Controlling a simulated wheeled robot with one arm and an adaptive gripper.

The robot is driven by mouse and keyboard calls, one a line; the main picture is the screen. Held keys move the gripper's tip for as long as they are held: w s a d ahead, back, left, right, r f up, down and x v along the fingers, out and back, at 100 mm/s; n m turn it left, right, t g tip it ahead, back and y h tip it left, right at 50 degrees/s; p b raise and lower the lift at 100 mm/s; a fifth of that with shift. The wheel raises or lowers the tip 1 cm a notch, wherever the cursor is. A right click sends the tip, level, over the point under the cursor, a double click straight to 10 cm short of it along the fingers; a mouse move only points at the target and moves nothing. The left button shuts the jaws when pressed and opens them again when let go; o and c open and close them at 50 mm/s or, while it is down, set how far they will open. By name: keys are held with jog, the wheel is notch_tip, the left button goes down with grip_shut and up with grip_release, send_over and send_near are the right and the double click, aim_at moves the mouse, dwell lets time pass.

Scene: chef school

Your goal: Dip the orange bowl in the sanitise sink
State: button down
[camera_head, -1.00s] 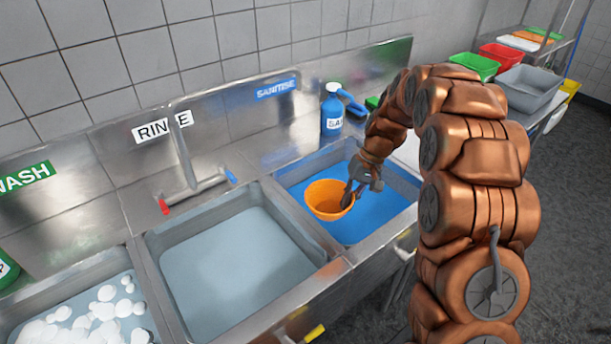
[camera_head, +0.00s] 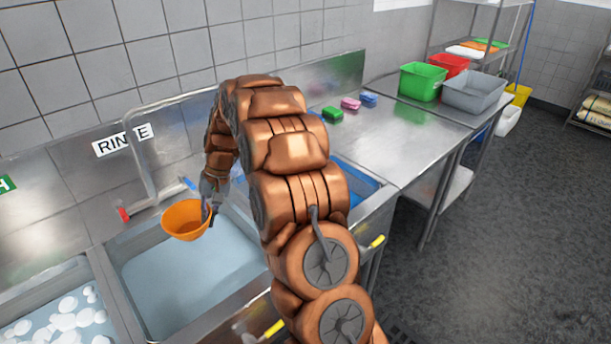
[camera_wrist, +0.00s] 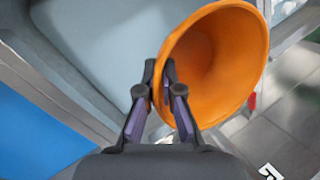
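The orange bowl (camera_head: 187,221) hangs over the back part of the rinse sink in the head view, tilted. My gripper (camera_head: 208,212) is shut on its rim at the right side. In the wrist view my two fingers (camera_wrist: 158,92) pinch the wall of the bowl (camera_wrist: 222,62), and its open inside faces the camera. No other contents show in the bowl. The sanitise sink (camera_head: 360,184) with blue liquid lies to the right, mostly hidden behind my arm. Its blue liquid (camera_wrist: 38,142) also shows at lower left in the wrist view.
The rinse sink (camera_head: 175,283) holds clear greyish water; a tap (camera_head: 150,205) stands at its back. The foamy wash sink (camera_head: 62,318) is at the left. Sponges (camera_head: 350,104) and a green tub (camera_head: 422,82) rest on the counter to the right. The floor at right is open.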

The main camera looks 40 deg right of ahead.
jog(key=s+d+m+t+h+b, duration=0.1)
jog(key=d+m+t+h+b, duration=0.15)
jog(key=d+m, duration=0.7)
jog(key=s+d+f+m+t+h+b, duration=0.15)
jog(key=d+m+b, duration=0.25)
jog(key=d, duration=1)
jog(key=s+d+m+t+h+b, duration=0.1)
jog(key=d+m+b, duration=0.35)
jog(key=d, duration=0.75)
jog(key=shift+m, duration=0.9)
jog(key=shift+s+d+f+b, duration=0.1)
jog(key=shift+f+b, duration=1.4)
jog(key=shift+f, duration=5.45)
jog(key=shift+s+d+f+b, duration=0.1)
jog(key=shift+f+b, duration=1.4)
jog(key=shift+f, duration=5.7)
